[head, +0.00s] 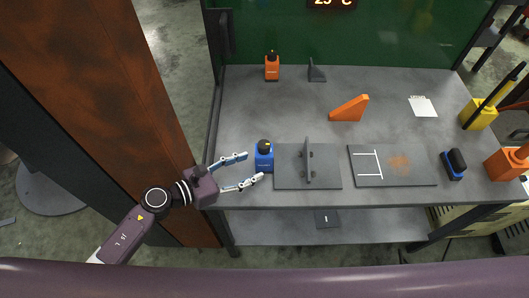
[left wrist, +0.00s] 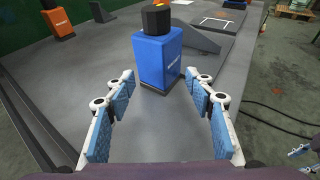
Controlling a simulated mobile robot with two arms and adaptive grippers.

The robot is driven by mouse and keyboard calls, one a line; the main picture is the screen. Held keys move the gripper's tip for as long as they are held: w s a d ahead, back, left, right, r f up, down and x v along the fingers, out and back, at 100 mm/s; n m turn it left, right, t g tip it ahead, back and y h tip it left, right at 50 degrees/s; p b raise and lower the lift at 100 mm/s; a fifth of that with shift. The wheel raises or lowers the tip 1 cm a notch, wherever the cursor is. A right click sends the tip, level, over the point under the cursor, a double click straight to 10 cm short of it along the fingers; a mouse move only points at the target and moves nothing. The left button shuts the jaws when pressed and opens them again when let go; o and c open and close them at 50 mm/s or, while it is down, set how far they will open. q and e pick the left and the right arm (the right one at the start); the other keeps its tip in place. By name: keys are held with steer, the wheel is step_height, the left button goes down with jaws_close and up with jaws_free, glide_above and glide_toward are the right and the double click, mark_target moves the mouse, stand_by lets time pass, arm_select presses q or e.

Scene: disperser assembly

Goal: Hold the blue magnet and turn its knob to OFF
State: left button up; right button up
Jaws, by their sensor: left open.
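The blue magnet (head: 264,162) stands upright on the grey table near its left front part, beside a dark plate. Its black knob (head: 264,145) sits on top with a small yellow mark; the knob setting is too small to read. My left gripper (head: 252,168) is open and empty, just left of the magnet, with its fingers pointing at it. In the left wrist view the blue magnet (left wrist: 157,60) and its black knob (left wrist: 156,19) stand straight ahead, just beyond the parted fingertips.
A dark plate with an upright bracket (head: 308,165) is close to the right of the magnet. An orange magnet (head: 272,68), an orange wedge (head: 349,109) and a marked plate (head: 392,167) are elsewhere on the table. A brown pillar (head: 110,90) stands left of the table.

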mark_target(259, 163)
arm_select(q)
steer(key=b+x, duration=0.1)
steer(key=x, duration=0.3)
steer(key=shift+w+d+f, duration=0.1)
steer(key=shift+w+d, duration=0.15)
steer(key=shift+w+d+f, duration=0.1)
steer(key=shift+w+d, duration=0.05)
steer(key=shift+d, duration=0.05)
steer(key=shift+c, duration=0.2)
steer(key=c, duration=0.5)
steer(key=o, duration=0.6)
steer(key=shift+c, duration=0.2)
steer(key=c, duration=1)
steer(key=shift+c, duration=0.5)
arm_select(e)
steer(key=shift+w+f, duration=0.2)
steer(key=shift+w, duration=0.45)
steer(key=shift+w+f, duration=0.2)
steer(key=shift+w, duration=0.4)
arm_select(q)
steer(key=shift+w, duration=0.1)
arm_select(e)
steer(key=shift+o, duration=0.3)
steer(key=shift+w+d, duration=0.1)
